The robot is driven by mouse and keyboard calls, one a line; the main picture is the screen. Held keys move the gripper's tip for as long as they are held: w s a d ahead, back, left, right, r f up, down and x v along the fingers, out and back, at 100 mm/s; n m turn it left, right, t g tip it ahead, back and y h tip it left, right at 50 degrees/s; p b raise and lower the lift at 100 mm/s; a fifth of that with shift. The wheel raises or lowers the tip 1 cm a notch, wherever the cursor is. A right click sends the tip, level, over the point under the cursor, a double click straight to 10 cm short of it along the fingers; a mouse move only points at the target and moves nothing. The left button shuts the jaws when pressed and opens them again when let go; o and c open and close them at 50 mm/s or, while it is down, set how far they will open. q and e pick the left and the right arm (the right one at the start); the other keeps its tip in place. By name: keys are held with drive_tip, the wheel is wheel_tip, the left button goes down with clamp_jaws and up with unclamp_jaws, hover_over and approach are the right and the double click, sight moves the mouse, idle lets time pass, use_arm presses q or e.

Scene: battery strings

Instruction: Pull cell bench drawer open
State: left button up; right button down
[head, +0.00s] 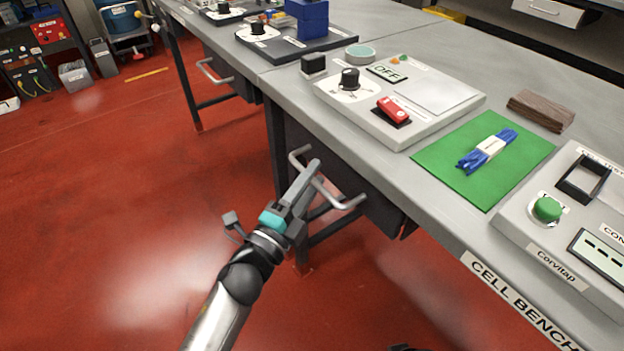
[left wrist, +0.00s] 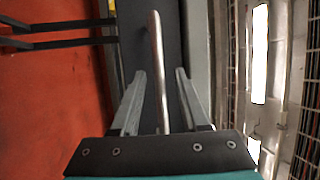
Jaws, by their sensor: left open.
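The cell bench (head: 440,232) is a grey table running down the right of the head view. Under its edge is a dark drawer (head: 376,207) with a metal bar handle (head: 349,204). My left gripper (head: 311,173) is at this handle, its fingers open. In the left wrist view, the handle (left wrist: 155,50) runs between the two open fingers (left wrist: 158,80), with a gap visible on the right. The drawer front (left wrist: 183,40) lies behind it and appears closed. Part of the handle is hidden by the fingers in the head view. My right gripper does not show clearly.
On the bench are a panel with a red switch (head: 393,111), a green mat (head: 440,165) with a blue bundle (head: 475,158), and a device with a green button (head: 547,208). Another handle (head: 210,72) is farther back. Red floor (head: 120,200) is clear at left.

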use_arm(q)
drive_tip(key=shift+w, duration=0.1)
drive_tip(key=shift+c, duration=0.2)
clamp_jaws()
idle(1.3)
